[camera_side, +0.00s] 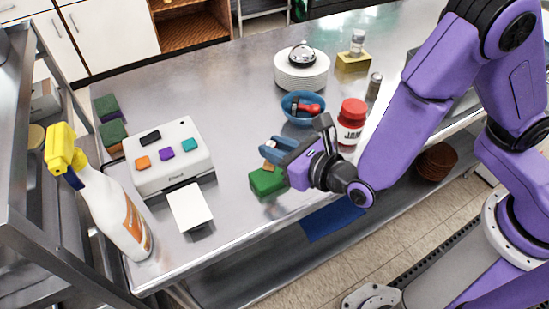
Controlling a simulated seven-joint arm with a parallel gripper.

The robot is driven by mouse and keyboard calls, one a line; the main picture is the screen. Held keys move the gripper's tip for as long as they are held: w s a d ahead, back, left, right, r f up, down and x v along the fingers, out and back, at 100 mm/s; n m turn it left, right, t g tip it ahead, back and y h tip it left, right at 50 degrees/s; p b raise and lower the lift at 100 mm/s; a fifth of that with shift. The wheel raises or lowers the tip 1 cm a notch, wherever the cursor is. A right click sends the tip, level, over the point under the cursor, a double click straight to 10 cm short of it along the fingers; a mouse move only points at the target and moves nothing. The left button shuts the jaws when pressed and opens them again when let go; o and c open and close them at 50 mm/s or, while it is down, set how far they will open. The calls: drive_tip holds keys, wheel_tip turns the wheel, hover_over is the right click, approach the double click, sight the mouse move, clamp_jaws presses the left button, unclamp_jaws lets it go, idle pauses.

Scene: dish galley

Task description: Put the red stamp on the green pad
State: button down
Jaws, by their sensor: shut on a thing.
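My gripper (274,153) is low over the near middle of the steel table, its blue fingers shut on a small tan thing (268,165) that they mostly hide. I cannot tell whether this is the stamp; no red shows on it. A bright green block-like pad (267,182) lies directly below the fingers. I cannot tell whether the held thing touches it. A red and black object (309,108) lies in the blue bowl (291,115) behind the gripper; its kind is unclear.
A white device with coloured blocks (168,157) and a white card (190,207) are left. A spray bottle (117,210) stands at the left edge. Two green-topped sponges (112,132) lie far left.

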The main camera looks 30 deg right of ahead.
drive_tip(key=shift+w+a+f, duration=0.1)
drive_tip(key=shift+w+f, duration=0.1)
drive_tip(key=shift+f, duration=1.6)
drive_tip(key=shift+f, duration=0.1)
drive_tip(key=c, duration=0.9)
unclamp_jaws()
drive_tip(key=shift+c, duration=0.2)
